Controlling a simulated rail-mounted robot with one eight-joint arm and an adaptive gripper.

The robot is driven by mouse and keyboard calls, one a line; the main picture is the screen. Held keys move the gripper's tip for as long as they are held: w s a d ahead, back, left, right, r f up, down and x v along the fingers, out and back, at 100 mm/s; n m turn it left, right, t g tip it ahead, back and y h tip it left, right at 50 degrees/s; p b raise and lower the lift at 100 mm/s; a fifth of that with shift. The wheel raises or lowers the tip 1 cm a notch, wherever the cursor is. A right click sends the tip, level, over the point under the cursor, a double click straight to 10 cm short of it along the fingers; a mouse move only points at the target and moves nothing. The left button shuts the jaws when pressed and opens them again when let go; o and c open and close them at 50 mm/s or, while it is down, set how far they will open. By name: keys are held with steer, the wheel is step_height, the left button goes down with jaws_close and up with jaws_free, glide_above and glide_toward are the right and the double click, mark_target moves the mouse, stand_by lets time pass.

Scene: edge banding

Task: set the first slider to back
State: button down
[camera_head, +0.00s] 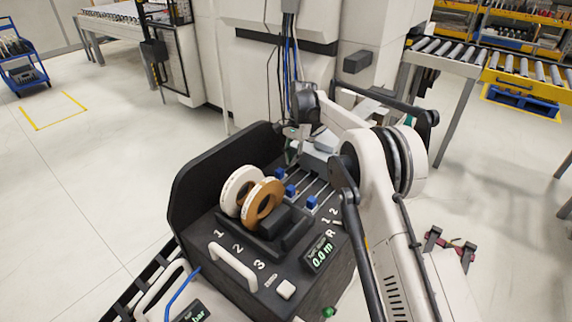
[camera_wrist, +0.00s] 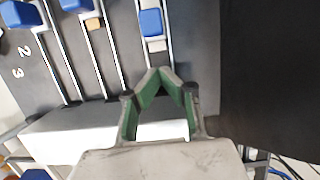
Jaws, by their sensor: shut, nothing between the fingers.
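Three blue slider knobs sit on parallel metal rails of the black machine in the head view: a left one (camera_head: 280,173), a middle one (camera_head: 290,190) and a right one (camera_head: 312,202). I cannot tell which is the first. The wrist view shows a right knob (camera_wrist: 150,22), a middle knob (camera_wrist: 75,5), cut by the frame's top edge, and a left knob (camera_wrist: 18,14). My gripper (camera_wrist: 162,76) is shut and empty. Its green-padded fingertips appear just below the right knob in the wrist view, with a visible gap. In the head view the fingertips cannot be made out.
A white tape roll (camera_head: 237,185) and a brown roll (camera_head: 263,203) stand on the machine left of the sliders. A white handle (camera_head: 233,265) and a display reading 0.0 m (camera_head: 322,253) are nearer. A tall black side panel (camera_head: 205,170) rises at left.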

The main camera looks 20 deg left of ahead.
mark_target(276, 171)
steer(key=shift+s+a+r, duration=0.1)
steer(key=shift+s+a, duration=0.1)
steer(key=shift+s, duration=0.35)
steer(key=shift+s+a+r, duration=0.1)
steer(key=shift+s+a, duration=0.05)
steer(key=shift+s, duration=0.35)
steer(key=shift+s+a, duration=0.15)
steer(key=shift+s, duration=0.35)
steer(key=shift+s+a+b, duration=0.25)
steer(key=shift+s+b, duration=0.05)
steer(key=shift+s, duration=0.5)
steer(key=shift+s+a+b, duration=0.25)
steer(key=shift+s+a, duration=0.05)
steer(key=shift+s, duration=0.5)
steer(key=shift+s+a+b, duration=0.25)
steer(key=shift+s+b, duration=0.05)
steer(key=shift+s, duration=0.5)
